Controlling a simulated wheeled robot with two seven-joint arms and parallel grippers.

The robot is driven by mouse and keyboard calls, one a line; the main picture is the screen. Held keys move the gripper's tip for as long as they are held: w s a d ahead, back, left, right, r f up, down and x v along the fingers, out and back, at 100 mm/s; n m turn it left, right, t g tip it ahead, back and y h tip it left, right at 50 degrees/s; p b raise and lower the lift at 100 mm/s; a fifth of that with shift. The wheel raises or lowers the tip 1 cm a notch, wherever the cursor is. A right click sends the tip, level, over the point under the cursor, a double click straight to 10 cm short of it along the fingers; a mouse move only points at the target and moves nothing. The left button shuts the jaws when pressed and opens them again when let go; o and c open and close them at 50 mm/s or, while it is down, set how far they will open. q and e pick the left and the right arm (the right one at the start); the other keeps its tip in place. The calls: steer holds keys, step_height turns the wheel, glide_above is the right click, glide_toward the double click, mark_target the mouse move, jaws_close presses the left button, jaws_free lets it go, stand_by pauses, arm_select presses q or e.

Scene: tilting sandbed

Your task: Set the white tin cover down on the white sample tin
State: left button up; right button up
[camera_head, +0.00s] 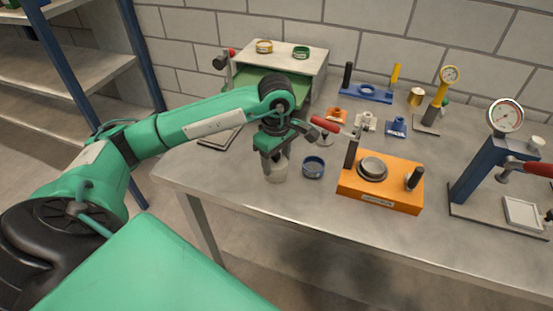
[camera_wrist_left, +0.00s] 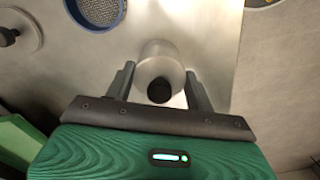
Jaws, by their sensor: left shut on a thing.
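My left gripper (camera_head: 276,161) points down over the table near its front left part. In the left wrist view its fingers (camera_wrist_left: 162,76) stand on either side of a pale round piece with a black knob (camera_wrist_left: 159,91), which I take to be the white tin cover; it is gripped. A pale, whitish cylinder, the white sample tin (camera_head: 277,174), shows directly below the fingers in the head view. The cover is hidden by the fingers there, and I cannot tell whether it touches the tin. My right gripper is not in view.
A blue-rimmed tin (camera_head: 313,167) stands just right of the gripper; an orange fixture (camera_head: 380,199) is farther right. A grey housing with a green front (camera_head: 273,83) stands behind. A gauge stand (camera_head: 482,165) is at the right. The table's front edge is close.

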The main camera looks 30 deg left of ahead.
arm_select(q)
steer(key=o, duration=1.5)
steer(key=shift+r+p, duration=1.9)
steer(key=shift+r, duration=2.1)
steer(key=shift+s+f, duration=0.1)
